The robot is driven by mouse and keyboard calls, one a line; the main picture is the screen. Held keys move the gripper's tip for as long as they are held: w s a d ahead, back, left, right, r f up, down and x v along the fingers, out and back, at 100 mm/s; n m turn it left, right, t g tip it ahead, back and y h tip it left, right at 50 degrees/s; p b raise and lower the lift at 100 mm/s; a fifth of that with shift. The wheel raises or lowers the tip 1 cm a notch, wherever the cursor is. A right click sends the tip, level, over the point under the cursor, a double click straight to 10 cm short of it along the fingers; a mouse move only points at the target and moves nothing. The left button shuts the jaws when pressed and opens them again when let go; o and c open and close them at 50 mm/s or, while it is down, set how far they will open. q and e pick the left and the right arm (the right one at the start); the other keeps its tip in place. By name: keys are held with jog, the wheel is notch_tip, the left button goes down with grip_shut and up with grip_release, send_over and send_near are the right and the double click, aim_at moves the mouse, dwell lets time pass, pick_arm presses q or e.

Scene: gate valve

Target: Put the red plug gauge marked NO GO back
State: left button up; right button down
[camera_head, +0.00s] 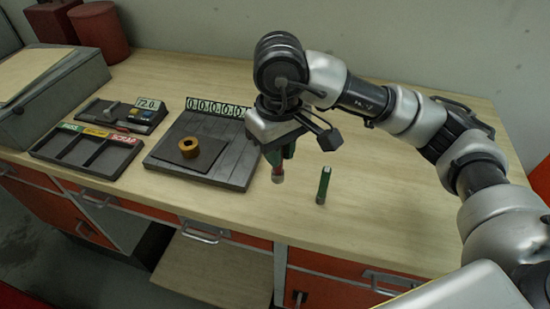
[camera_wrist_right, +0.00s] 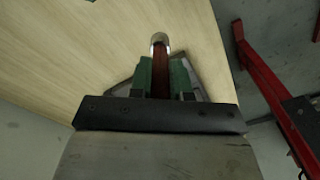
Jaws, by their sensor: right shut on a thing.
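My right gripper (camera_head: 283,155) points down above the bench, right of the dark plate. It is shut on a red plug gauge (camera_head: 278,174) with a metal tip, which hangs below the jaws. In the right wrist view the red gauge (camera_wrist_right: 161,75) lies between the green fingers of my gripper (camera_wrist_right: 165,75), its silver end outward. I cannot read a marking on it. My left gripper is not in view.
A dark grooved plate (camera_head: 225,160) carries a brass ring (camera_head: 188,147) and a number display. Left of it are a tray with labelled compartments (camera_head: 110,163) and a small gauge stand (camera_head: 145,117) reading about 72.0. The bench right of the green gauge is clear.

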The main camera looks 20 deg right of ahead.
jog(key=shift+w+f, duration=0.35)
jog(key=shift+w, duration=0.3)
jog(key=f+p, duration=0.1)
jog(key=f, duration=0.1)
jog(key=w+f, duration=0.1)
jog(key=f, duration=0.1)
jog(key=shift+f+p, duration=0.3)
jog(key=shift+p, duration=0.05)
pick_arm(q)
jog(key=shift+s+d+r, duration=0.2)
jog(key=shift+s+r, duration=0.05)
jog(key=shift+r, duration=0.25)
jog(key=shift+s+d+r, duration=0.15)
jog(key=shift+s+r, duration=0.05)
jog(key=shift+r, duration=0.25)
pick_arm(e)
jog(key=shift+f, duration=0.1)
jog(key=shift+f+b, duration=0.1)
jog(key=shift+b, duration=0.2)
jog(key=c, duration=1.1)
grip_release()
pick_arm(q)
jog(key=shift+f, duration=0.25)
